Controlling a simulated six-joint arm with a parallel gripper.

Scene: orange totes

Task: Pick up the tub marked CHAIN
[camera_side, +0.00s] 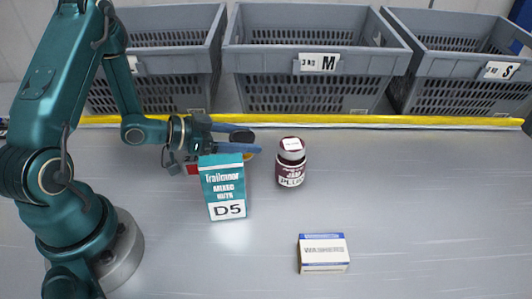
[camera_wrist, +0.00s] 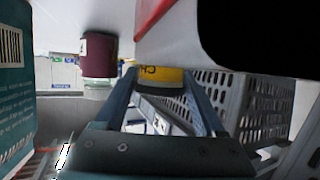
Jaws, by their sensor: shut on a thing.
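The tub marked CHAIN (camera_wrist: 160,76) shows in the wrist view as a yellow band with the letters "CH", between my fingertips. The rest of its label is hidden. In the side view only a bit of yellow (camera_side: 247,154) shows under my fingers, behind the teal box. My gripper (camera_side: 251,141) reaches right, low behind that box, with its blue fingers around the tub. In the wrist view my gripper (camera_wrist: 160,73) is shut on the tub, one finger on each side. I cannot tell whether the tub is clear of the table.
A teal D5 box (camera_side: 224,186) stands in front of my gripper. A red-and-white item (camera_side: 192,167) is partly hidden beneath my wrist. A small carton (camera_side: 323,254) lies in front. Grey crates (camera_side: 317,64) line the back.

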